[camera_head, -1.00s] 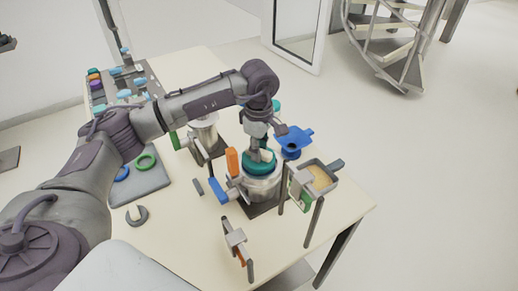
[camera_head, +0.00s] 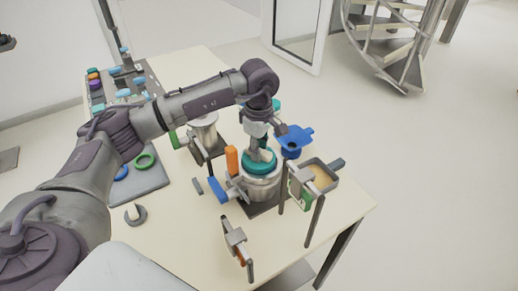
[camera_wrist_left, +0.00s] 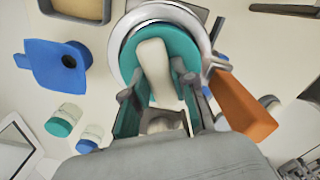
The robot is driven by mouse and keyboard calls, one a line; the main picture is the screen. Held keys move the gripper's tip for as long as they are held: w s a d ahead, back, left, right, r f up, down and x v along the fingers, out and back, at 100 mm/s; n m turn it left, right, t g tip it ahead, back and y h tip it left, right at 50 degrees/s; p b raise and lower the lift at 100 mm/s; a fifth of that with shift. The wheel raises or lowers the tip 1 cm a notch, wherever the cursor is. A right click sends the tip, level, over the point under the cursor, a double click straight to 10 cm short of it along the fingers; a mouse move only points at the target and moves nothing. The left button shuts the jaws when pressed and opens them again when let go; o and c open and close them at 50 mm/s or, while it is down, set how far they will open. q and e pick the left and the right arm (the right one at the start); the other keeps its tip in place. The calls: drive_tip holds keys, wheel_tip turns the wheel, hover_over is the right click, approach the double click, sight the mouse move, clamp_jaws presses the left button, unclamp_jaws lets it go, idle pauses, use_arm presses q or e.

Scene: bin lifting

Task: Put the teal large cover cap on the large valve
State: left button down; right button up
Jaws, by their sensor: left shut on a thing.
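The teal large cover cap (camera_head: 258,168) sits at the top of the silver large valve (camera_head: 262,187) in the head view. In the left wrist view the teal cap (camera_wrist_left: 183,49) lies inside the pale round rim of the valve (camera_wrist_left: 133,22). My left gripper (camera_head: 259,156) is above the cap, pointing down, and is shut on it. In the left wrist view the left gripper's fingers (camera_wrist_left: 160,98) are around the cap's raised part. Whether the cap is fully seated cannot be told. My right gripper is not in view.
A blue funnel-like part (camera_head: 293,140) and a grey tray (camera_head: 331,178) stand right of the valve. An orange handle (camera_head: 232,160) and a blue handle (camera_head: 218,189) stick out at its left. Clamps stand at the table's front edge.

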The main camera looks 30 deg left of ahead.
use_arm(q)
drive_tip(key=shift+f, duration=0.15)
idle(0.3)
drive_tip(key=shift+c, duration=1.9)
unclamp_jaws()
drive_tip(key=shift+r+p, duration=1.4)
drive_tip(key=shift+r, duration=1.8)
